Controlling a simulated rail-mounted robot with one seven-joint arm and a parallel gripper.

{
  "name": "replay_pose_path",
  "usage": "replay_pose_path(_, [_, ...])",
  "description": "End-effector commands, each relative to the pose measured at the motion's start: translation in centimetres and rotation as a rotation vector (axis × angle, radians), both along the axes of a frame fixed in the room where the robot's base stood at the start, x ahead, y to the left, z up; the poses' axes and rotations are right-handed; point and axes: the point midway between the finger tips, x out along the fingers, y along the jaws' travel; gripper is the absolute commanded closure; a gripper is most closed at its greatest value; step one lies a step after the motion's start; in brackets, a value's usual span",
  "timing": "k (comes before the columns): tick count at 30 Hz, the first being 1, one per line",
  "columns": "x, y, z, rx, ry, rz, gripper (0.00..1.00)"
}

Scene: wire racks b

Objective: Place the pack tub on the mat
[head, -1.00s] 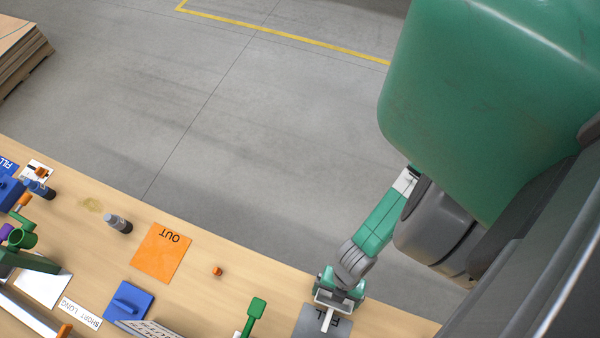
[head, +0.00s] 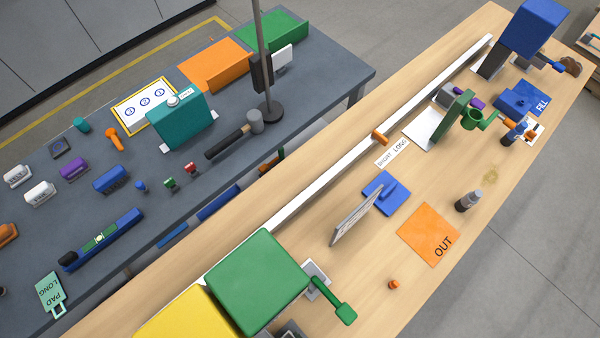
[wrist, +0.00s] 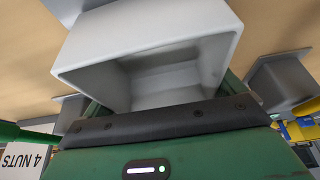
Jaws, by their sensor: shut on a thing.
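A light grey open tub (wrist: 150,42) fills the upper middle of the wrist view, its hollow facing the camera. My gripper (wrist: 165,90) is shut on it, with green finger parts at its left and right sides. An orange mat marked OUT (head: 430,233) lies bare on the wooden table in the head view. A blue mat marked FILL (head: 543,103) lies farther up the table, with a blue block near it. I cannot tell from the pictures which mat is meant.
A dark bottle (head: 467,201) and a small orange piece (head: 393,285) are near the orange mat. A grey bin (wrist: 282,80) and a 4 NUTS label (wrist: 24,161) show in the wrist view.

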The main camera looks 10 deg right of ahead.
Motion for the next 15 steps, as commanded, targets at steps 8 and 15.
replay_pose_path(8, [-0.12, -0.03, -0.27, 0.000, 0.001, 0.000, 0.30])
replay_pose_path(15, [-0.15, -0.05, -0.57, 0.000, 0.001, 0.000, 0.00])
